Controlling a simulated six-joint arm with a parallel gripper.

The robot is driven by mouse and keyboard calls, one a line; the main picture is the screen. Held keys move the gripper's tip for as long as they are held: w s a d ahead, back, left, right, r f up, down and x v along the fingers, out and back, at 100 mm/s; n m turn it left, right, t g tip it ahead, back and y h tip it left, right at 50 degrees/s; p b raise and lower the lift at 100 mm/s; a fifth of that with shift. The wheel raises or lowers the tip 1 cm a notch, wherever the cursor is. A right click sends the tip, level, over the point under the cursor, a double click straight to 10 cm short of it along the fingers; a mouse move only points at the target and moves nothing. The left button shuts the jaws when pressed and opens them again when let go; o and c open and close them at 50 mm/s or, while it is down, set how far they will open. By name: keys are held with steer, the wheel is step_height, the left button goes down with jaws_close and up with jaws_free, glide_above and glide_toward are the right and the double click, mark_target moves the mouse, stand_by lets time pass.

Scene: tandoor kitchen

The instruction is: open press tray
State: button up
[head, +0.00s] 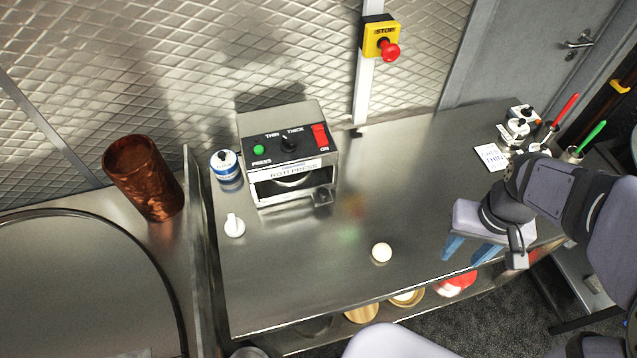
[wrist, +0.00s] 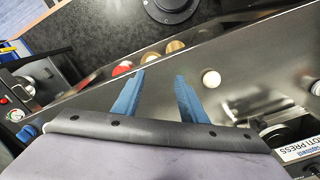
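The roti press (head: 287,155) is a metal box on the steel counter, with a green button, a THIN–THICK knob and a red ON switch on top. Its front opening shows a pale round plate inside, and a small metal tab (head: 322,197) sticks out at the lower right front. The press label also shows at the right edge of the wrist view (wrist: 298,147). My gripper (head: 472,250) is at the right part of the counter, well apart from the press. In the wrist view its two blue fingers (wrist: 157,82) are spread with nothing between them.
A white dough ball (head: 381,252) lies on the counter between press and gripper. A blue-white tub (head: 226,165) and a white knobbed item (head: 234,226) stand left of the press. A card (head: 491,157) and utensils with red and green handles are at the right. The counter's middle is mostly clear.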

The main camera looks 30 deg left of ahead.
steer(key=w+a+n, duration=0.3)
steer(key=w+a, duration=0.2)
steer(key=a, duration=0.3)
steer(key=n+b, duration=0.1)
steer(key=n, duration=0.6)
glide_above(323, 192)
steer(key=shift+w+d+r, duration=0.2)
steer(key=shift+w+d, duration=0.05)
steer(key=shift+d, duration=0.1)
steer(key=shift+s+a+n, duration=0.2)
steer(key=shift+a+n, duration=0.2)
steer(key=shift+a, duration=0.1)
steer(key=shift+f, duration=0.15)
steer(key=shift+d+f+p, duration=0.1)
steer(key=shift+f+p, duration=1.1)
steer(key=shift+f, duration=2.3)
steer(key=shift+c, duration=0.4)
